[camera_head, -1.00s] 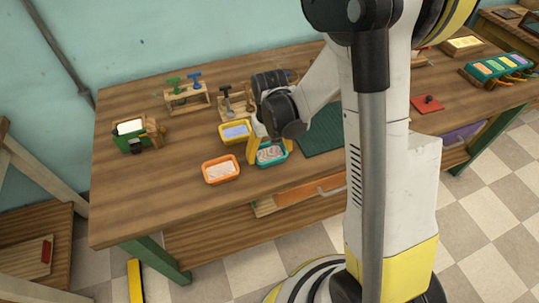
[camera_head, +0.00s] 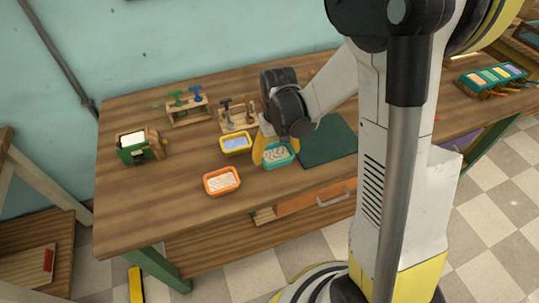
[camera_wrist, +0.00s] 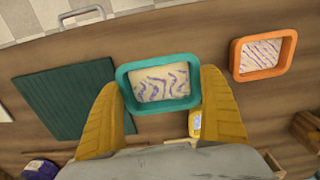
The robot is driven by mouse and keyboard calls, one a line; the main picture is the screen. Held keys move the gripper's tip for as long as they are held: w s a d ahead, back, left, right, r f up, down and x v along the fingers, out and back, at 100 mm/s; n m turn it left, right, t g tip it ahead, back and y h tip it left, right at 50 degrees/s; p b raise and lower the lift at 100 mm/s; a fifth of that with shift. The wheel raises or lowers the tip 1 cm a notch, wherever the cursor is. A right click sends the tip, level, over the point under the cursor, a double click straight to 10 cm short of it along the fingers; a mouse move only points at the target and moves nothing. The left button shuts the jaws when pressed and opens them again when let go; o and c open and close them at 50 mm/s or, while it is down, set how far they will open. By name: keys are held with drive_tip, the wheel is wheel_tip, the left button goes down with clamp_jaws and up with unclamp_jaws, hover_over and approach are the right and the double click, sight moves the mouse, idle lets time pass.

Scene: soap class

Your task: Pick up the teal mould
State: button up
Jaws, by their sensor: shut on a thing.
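The teal mould (camera_head: 278,158) is a small rounded tray with a pale filling swirled in purple. In the wrist view its rim (camera_wrist: 160,61) sits between the two yellow fingers of my gripper (camera_wrist: 161,84), one on each side. In the head view my gripper (camera_head: 270,150) is shut on it, just above the front part of the table; the far finger is partly hidden. The mould looks level and slightly raised off the wood.
An orange mould (camera_head: 222,181) and a yellow mould (camera_head: 236,144) stand close by on the wooden table (camera_head: 150,205). A dark green mat (camera_head: 328,140) lies to the right. Stamp racks (camera_head: 190,108) and a green box (camera_head: 133,148) stand behind. The left front tabletop is clear.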

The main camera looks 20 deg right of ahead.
drive_tip(key=s+d+r+p, duration=0.3)
drive_tip(key=d+r, duration=0.2)
drive_tip(key=d, duration=0.4)
drive_tip(key=shift+r, duration=0.3)
drive_tip(key=shift+d, duration=0.1)
idle(0.9)
